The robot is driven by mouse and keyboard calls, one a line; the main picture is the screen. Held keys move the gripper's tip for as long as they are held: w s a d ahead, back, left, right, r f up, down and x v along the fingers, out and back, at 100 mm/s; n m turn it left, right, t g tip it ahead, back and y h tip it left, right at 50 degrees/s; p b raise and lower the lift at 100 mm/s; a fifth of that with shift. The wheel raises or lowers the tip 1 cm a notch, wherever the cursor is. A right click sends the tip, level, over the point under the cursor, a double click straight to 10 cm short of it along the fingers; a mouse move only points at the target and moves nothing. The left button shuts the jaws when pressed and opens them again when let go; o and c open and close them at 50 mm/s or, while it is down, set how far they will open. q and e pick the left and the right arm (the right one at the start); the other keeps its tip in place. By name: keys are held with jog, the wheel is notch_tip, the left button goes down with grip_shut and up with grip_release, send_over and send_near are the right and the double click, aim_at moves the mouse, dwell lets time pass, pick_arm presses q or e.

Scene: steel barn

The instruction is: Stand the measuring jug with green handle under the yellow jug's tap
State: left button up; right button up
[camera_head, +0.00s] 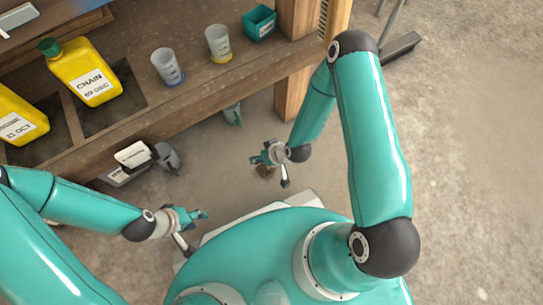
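A yellow jug (82,78) with a green cap, labelled CHAIN 09 DEC, lies on the bench at the left. A second yellow jug (18,116) is cut off by the left edge. Neither tap can be made out. A clear measuring jug (167,66) with a blue base and another (218,44) with a yellow base stand to the right; I cannot make out a green handle on either. My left gripper (202,214) is in front of the bench, apart from the jugs. My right gripper (259,158) is farther right, also off the bench. Their finger openings are too small to read.
The wooden bench (135,122) runs along the upper left, with a teal bin (260,23) near its right end. A white-labelled item (133,155) sits low under its front edge. Bare concrete floor (470,150) lies open to the right.

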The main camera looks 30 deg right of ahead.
jog(key=s+r+m+g, duration=0.1)
jog(key=s+r+g, duration=0.1)
jog(key=s, duration=0.4)
jog(key=s+a+r+m+g, duration=0.1)
jog(key=s+r+g, duration=0.1)
jog(key=s+r, duration=0.2)
jog(key=shift+s+a+r, duration=0.15)
jog(key=shift+s+r, duration=0.15)
jog(key=shift+s, duration=0.65)
notch_tip(320, 180, up, 41)
jog(key=p, duration=4)
jog(key=shift+p, duration=0.4)
jog(key=shift+f, duration=0.15)
